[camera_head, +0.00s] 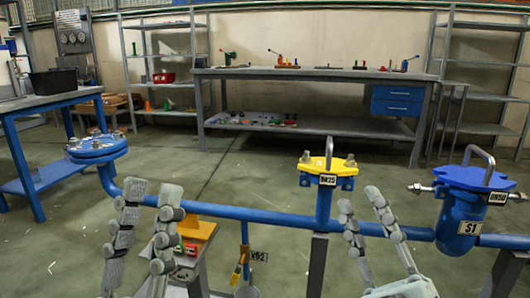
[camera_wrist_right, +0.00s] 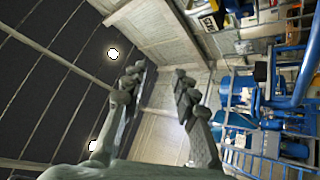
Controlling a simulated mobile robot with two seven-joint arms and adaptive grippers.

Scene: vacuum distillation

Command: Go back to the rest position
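My left gripper (camera_head: 152,190) stands upright at the lower left of the head view, in front of the blue pipe. Its grey fingers are apart with nothing between them. My right gripper (camera_head: 360,197) is upright at the lower right of the centre, also with its fingers apart and empty. The right wrist view shows the same right gripper (camera_wrist_right: 159,76) with open space between its fingers. The blue pipe (camera_head: 270,215) runs across behind both grippers. How near the fingers are to it is hard to tell.
A yellow-topped flange DN25 (camera_head: 327,163), a blue flange DN50 (camera_head: 475,178) and a round blue flange (camera_head: 97,147) stand on the pipe. A workbench (camera_head: 310,75) and shelves (camera_head: 168,60) are at the back. The floor between is clear.

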